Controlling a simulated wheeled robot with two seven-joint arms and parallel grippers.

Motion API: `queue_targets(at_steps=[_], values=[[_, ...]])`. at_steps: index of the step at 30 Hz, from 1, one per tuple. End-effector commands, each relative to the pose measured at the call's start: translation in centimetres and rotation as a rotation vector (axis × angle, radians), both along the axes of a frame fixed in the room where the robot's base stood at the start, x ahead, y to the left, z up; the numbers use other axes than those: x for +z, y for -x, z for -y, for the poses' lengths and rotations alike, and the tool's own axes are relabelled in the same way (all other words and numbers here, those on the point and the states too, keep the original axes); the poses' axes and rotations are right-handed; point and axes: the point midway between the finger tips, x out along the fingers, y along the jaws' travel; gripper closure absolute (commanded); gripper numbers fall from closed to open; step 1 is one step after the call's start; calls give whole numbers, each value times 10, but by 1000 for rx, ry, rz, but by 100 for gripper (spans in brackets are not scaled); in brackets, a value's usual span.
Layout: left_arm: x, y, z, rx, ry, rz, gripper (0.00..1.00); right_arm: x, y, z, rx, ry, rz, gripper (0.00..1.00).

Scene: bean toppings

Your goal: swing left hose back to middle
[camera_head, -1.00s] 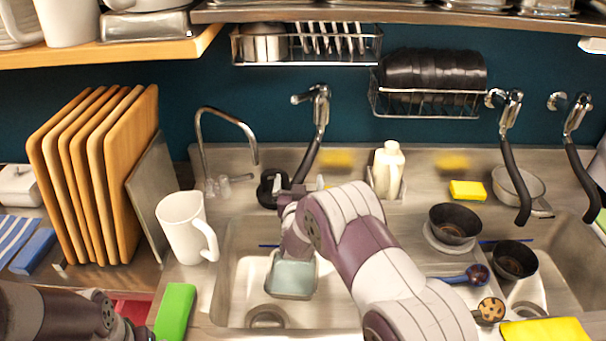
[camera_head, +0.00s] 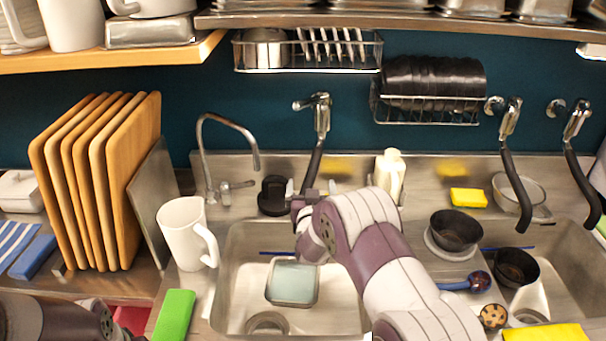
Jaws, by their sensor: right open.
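The left hose (camera_head: 315,160) is a black tube hanging from a chrome fitting on the back wall, above the back edge of the left sink basin. It slants slightly down and to the left. My right gripper (camera_head: 307,194) is at the hose's lower end, reaching in from the lower right. Its jaws are open, small and partly hidden by my wrist. I cannot tell whether they touch the hose. My left arm shows at the lower left corner, with its gripper out of the picture.
A chrome tap (camera_head: 228,122), a black round item (camera_head: 274,196) and a white bottle (camera_head: 389,174) stand along the back ledge. A white mug (camera_head: 184,232) is left of the basin. A grey-green dish (camera_head: 292,283) lies in the basin. Two more hoses hang at right.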

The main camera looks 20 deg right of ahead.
Motion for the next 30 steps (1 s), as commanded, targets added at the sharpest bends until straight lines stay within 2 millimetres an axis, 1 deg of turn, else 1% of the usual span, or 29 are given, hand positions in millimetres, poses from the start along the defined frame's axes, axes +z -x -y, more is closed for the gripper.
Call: queue_targets(at_steps=[3,16,30], values=[[-1,0,0,0,0,0,0,-1,4,10,-6,0,-1,0],[-3,0,0,0,0,0,0,-2,19,35,-5,0,-3,0],[-4,0,0,0,0,0,0,-5,22,40,-3,0,-8,0]])
